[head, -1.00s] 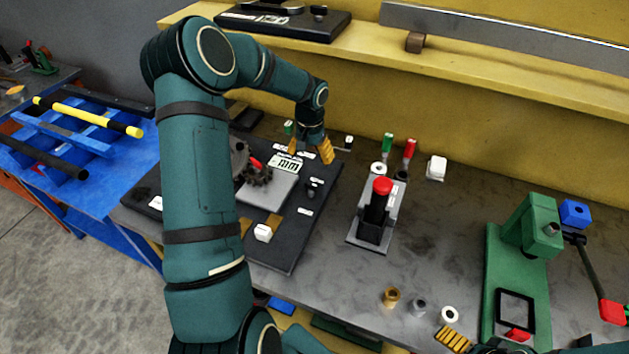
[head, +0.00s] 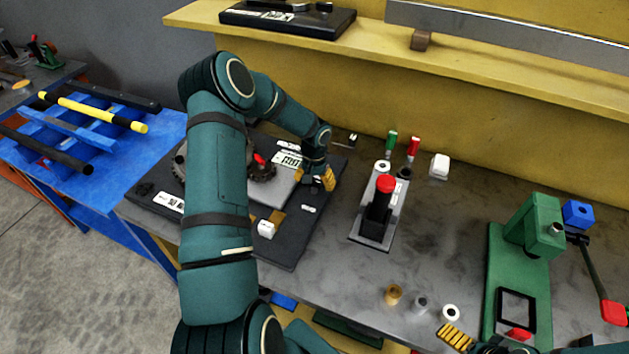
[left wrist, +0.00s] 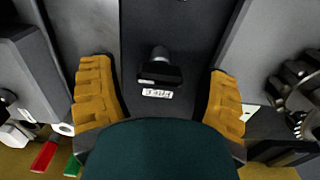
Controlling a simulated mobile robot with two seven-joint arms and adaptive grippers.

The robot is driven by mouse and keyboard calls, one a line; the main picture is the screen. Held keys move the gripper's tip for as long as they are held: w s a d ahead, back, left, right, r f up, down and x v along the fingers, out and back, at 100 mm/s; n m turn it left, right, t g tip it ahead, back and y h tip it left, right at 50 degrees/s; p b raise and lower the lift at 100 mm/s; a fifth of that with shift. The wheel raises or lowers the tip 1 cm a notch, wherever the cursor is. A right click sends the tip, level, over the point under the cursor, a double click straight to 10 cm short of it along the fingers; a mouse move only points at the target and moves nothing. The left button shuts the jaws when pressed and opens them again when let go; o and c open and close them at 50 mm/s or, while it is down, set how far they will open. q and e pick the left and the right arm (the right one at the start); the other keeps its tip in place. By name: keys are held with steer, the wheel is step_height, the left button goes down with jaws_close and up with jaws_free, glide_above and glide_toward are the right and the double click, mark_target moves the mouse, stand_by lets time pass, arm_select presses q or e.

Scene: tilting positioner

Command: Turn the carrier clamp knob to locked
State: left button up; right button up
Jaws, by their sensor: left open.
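The black clamp knob (left wrist: 160,70) shows in the left wrist view as a dark bar-shaped handle with a round stub, on the dark base plate. A small white label (left wrist: 157,93) lies beside it; I cannot read it. My left gripper (left wrist: 158,78) is open, its yellow fingers on either side of the knob with a gap on both sides. In the head view my left gripper (head: 315,180) is low over the right part of the dark fixture plate (head: 290,250) and mostly hides the knob. My right gripper (head: 455,337) only partly shows at the bottom edge.
A geared disc with a red pointer (head: 260,160) stands left of the gripper. A black post with a red cap (head: 385,185) stands to the right, with green and red handles (head: 413,147) behind. A green press (head: 530,240) stands far right.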

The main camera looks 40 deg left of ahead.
arm_select(q)
steer(key=c, duration=1.2)
steer(key=shift+m, duration=0.3)
steer(key=m+b, duration=0.1)
steer(key=m, duration=0.2)
steer(key=shift+m, duration=0.3)
steer(key=m+b, duration=0.1)
steer(key=m, duration=0.3)
steer(key=shift+m, duration=0.3)
steer(key=m, duration=0.9)
